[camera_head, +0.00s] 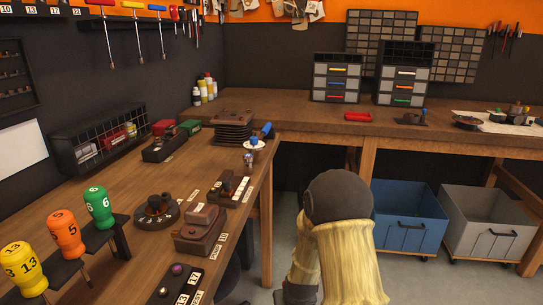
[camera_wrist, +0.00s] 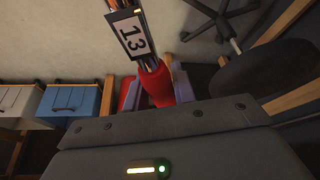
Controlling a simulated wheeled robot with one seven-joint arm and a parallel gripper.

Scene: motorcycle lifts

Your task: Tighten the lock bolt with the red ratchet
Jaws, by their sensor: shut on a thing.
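In the wrist view my gripper (camera_wrist: 157,82) is shut on a red-handled tool (camera_wrist: 160,88), which I take to be the red ratchet. The red handle sits between the two fingers. A metal shaft rises from it toward the top edge, with a plate marked 13 (camera_wrist: 132,35) on it; the tool's far end is out of frame. It is held over the floor, clear of any bench. In the head view the gripper and tool do not show. I cannot pick out the lock bolt; dark fixtures such as one marked 13 (camera_head: 181,285) lie on the left bench.
The left wooden bench (camera_head: 150,205) carries fixtures and yellow, orange (camera_head: 66,233) and green numbered handles. Blue (camera_head: 405,215) and grey (camera_head: 490,220) bins stand below. A wheeled chair (camera_wrist: 235,15) shows in the wrist view.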

